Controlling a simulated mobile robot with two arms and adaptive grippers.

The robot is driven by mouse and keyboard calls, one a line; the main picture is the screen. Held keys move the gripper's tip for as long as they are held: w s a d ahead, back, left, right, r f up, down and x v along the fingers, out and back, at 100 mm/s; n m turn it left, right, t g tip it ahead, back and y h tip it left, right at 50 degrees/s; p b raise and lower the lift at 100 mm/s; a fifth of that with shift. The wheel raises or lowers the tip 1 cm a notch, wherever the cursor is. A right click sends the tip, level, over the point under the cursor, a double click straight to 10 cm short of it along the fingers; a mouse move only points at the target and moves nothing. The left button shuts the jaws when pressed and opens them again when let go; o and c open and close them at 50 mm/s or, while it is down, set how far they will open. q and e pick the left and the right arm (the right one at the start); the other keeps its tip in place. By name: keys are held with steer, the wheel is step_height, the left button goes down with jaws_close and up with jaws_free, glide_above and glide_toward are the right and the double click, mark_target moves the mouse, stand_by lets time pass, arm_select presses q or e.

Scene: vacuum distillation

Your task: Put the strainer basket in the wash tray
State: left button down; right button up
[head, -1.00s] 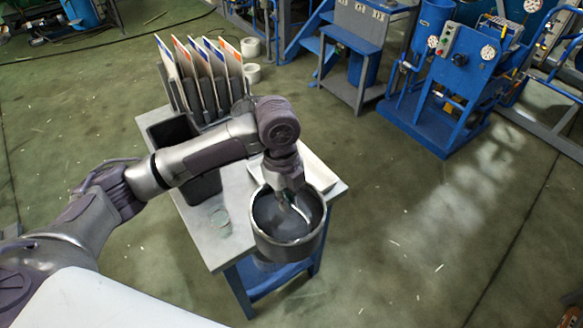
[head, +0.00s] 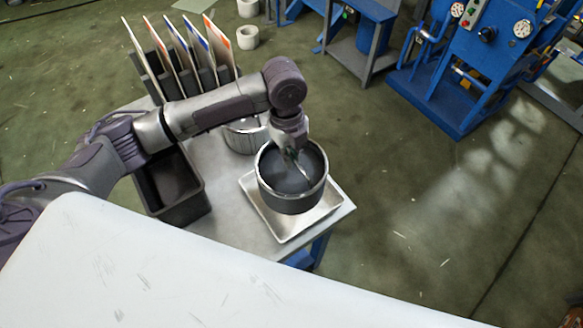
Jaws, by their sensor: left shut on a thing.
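The strainer basket (head: 291,203) is a round, dark grey metal vessel with a bright rim and a curved handle inside. My left gripper (head: 290,150) comes down from above and is shut on it at the handle; the fingertips are partly hidden. The basket is about upright, over the shallow pale metal tray (head: 254,197), which looks like the wash tray. The tray's rim shows to the left, front and right of the basket. I cannot tell whether the basket touches the tray floor. My right gripper is not in view.
The tray lies near the right corner of a grey table (head: 222,214). A dark open bin (head: 196,197) stands to its left, and a round metal pot (head: 241,139) stands behind. A rack with several upright panels (head: 140,60) is at the back. Floor right of the table is clear.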

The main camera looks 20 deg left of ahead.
arm_select(q)
steer(key=shift+s+f, duration=0.15)
steer(key=shift+f, duration=0.35)
steer(key=shift+a+f, duration=0.15)
steer(key=shift+f, duration=0.2)
steer(key=f, duration=0.2)
steer(key=f+p, duration=0.1)
steer(key=shift+w+f, duration=0.4)
steer(key=shift+f, duration=0.1)
steer(key=c, duration=1.7)
jaws_free()
steer(key=shift+f, duration=0.15)
steer(key=o, duration=0.4)
steer(key=shift+s, duration=0.1)
steer(key=shift+a+r, duration=0.1)
steer(key=shift+r, duration=0.45)
steer(key=r+b, duration=0.1)
steer(key=r, duration=0.2)
steer(key=r+b, duration=0.1)
steer(key=r, duration=0.3)
steer(key=w+a+r+b, duration=0.1)
steer(key=r, duration=0.2)
steer(key=shift+r, duration=0.55)
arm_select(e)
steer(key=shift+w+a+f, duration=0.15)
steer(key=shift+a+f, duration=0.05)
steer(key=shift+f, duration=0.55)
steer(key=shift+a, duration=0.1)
